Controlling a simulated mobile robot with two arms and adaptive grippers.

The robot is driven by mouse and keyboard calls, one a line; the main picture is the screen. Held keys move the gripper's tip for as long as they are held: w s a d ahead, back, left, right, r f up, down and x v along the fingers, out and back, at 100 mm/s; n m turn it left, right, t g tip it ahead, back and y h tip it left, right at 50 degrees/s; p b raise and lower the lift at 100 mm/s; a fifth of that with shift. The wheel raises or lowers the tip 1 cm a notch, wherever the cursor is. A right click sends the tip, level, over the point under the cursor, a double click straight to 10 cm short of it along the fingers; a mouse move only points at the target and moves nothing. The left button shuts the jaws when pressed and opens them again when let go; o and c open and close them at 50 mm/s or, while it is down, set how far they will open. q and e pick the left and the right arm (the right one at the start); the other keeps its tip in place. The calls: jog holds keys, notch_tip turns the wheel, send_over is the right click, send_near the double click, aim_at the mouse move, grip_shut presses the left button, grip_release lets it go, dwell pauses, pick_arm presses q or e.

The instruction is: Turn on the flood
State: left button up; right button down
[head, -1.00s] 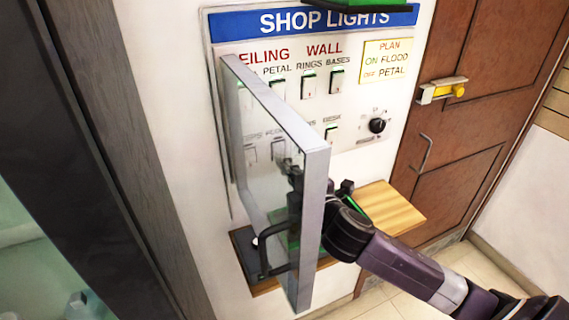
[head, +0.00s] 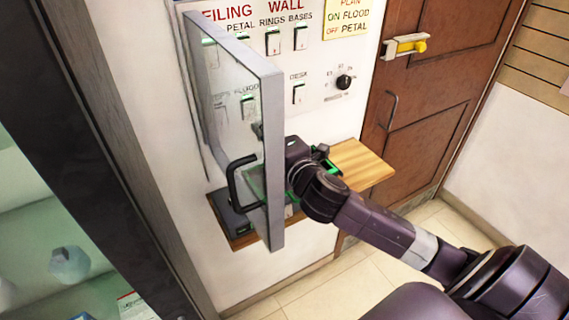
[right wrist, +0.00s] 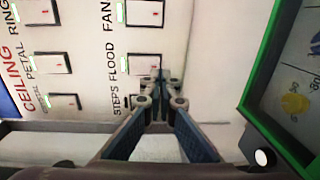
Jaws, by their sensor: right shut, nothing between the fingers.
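The flood switch (head: 249,105) is a white rocker on the shop lights panel, seen through the open clear cover (head: 228,100) in the head view. In the right wrist view the flood switch (right wrist: 143,65) sits beside its FLOOD label. My right gripper (head: 258,130) is shut and empty, with its tips just below the switch in the head view. In the right wrist view the gripper tips (right wrist: 161,80) show close to the switch's lower end; I cannot tell whether they touch. My left gripper is not in view.
A yellow plan note (head: 348,18) reads on flood, off petal. A black knob (head: 344,82) is to the right. A wooden shelf (head: 360,165) lies below the panel. The cover's black handle (head: 236,185) faces me. A brown door (head: 430,110) stands at right.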

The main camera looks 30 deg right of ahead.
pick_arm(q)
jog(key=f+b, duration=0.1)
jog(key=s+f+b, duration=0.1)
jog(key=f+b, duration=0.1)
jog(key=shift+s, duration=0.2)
pick_arm(e)
jog(key=s+f, duration=0.1)
jog(key=s, duration=0.9)
jog(key=shift+a+f, duration=0.2)
jog(key=shift+a, duration=0.05)
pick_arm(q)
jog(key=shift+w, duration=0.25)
